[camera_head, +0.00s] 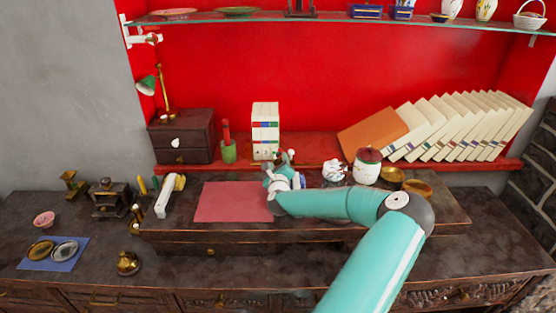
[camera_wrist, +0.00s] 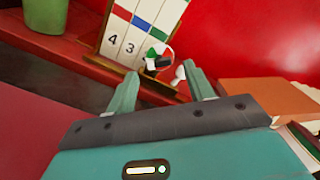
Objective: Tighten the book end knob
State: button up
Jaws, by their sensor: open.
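A small round piece with green, white, red and black parts (camera_wrist: 158,56) stands in front of the white books in the wrist view. A small white rounded piece (camera_wrist: 180,73) is beside it. I cannot tell for sure which is the book end knob. My gripper (camera_wrist: 163,86) is open and empty, with its two fingertips pointing toward these pieces, one on each side and apart from them. In the head view my gripper (camera_head: 283,160) is just in front of the upright white books (camera_head: 265,130) and hides most of the pieces.
A green cup (camera_head: 228,151) stands left of the books. A white jar with a dark red lid (camera_head: 367,167) and brass bowls stand to the right. Orange and white books (camera_head: 372,131) lean at the far right. A pink mat (camera_head: 233,202) lies bare on the desk.

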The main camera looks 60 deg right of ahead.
aim_at(278, 154)
jog(key=shift+x, duration=1.4)
jog(key=c, duration=1)
jog(key=shift+m, duration=0.4)
jog(key=m, duration=0.3)
jog(key=shift+m, duration=1.9)
